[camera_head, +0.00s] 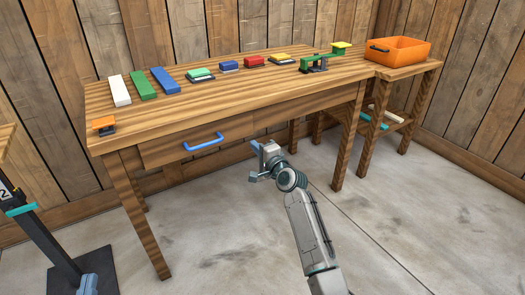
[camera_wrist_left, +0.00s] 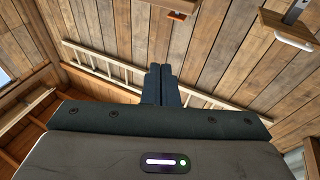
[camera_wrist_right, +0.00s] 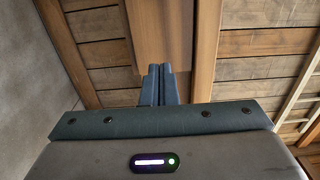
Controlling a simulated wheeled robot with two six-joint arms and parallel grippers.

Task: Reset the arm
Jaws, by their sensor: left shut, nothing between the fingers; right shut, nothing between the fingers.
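My right gripper (camera_head: 255,147) is at the end of the arm rising from the bottom of the head view, in front of the table's drawer. In the right wrist view its two fingers (camera_wrist_right: 159,84) are together with nothing between them. In the left wrist view my left gripper's fingers (camera_wrist_left: 161,84) are also together and empty. A small grey-blue piece at the bottom left of the head view may be part of my left arm; I cannot tell.
The wooden table (camera_head: 105,87) carries several coloured blocks and a green device (camera_head: 318,62). Its drawer has a blue handle (camera_head: 203,143). An orange bin (camera_head: 410,52) stands at right. A black stand (camera_head: 45,240) is at left.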

